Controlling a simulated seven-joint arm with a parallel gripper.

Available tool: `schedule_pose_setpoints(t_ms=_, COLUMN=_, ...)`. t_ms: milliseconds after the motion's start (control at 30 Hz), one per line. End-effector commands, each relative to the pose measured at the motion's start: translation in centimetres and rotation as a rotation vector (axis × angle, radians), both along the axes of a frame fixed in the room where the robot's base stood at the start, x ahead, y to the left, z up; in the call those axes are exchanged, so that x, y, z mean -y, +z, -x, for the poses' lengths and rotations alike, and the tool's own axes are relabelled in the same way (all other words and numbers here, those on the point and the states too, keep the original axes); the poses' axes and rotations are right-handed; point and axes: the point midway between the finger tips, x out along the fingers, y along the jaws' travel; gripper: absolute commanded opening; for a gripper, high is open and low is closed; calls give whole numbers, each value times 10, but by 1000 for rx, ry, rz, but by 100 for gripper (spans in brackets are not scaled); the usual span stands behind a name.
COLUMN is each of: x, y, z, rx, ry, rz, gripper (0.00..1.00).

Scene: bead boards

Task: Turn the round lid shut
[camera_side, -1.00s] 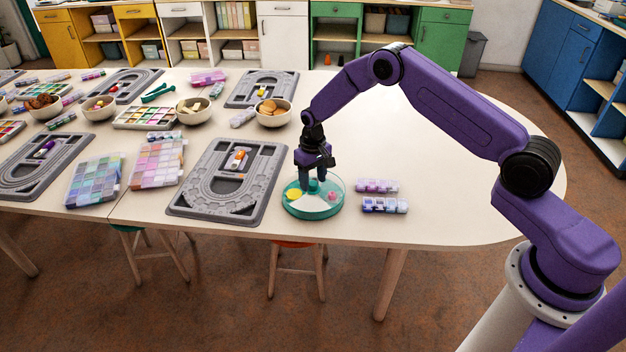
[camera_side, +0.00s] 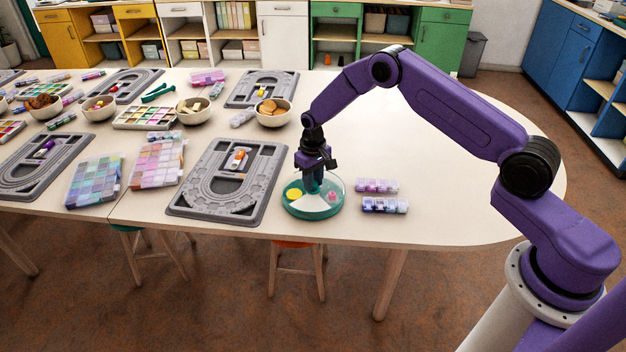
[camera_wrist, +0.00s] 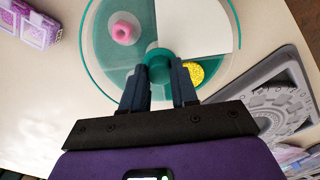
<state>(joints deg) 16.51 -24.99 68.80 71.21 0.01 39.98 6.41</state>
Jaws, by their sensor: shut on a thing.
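The round lid (camera_side: 330,207) is a clear disc with a teal rim and a white wedge, on a round container near the table's front edge. In the wrist view the lid (camera_wrist: 104,72) fills the top middle. A pink ring-shaped bead (camera_wrist: 125,30) and a yellow round piece (camera_wrist: 203,72) show in it. My gripper (camera_side: 314,188) points down over the middle of the lid. In the wrist view my gripper (camera_wrist: 159,72) is shut on the teal centre knob (camera_wrist: 158,56), one finger on each side. The fingers partly hide the knob.
A grey bead board (camera_side: 187,207) lies close to the left of the lid. Two bead boxes, one pink-purple (camera_side: 377,186) and one blue-purple (camera_side: 385,205), lie close to its right. A bowl (camera_side: 273,117) stands behind. The table's right end is clear.

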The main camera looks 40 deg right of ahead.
Motion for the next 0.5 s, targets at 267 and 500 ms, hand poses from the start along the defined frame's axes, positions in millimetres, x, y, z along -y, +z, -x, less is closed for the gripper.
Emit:
schedule_pose_setpoints(t_ms=267, x=0, y=0, z=0, rx=0, ry=183, rz=0, gripper=0)
schedule_pose_setpoints(t_ms=500, x=0, y=0, z=0, rx=0, ry=409, rz=0, gripper=0)
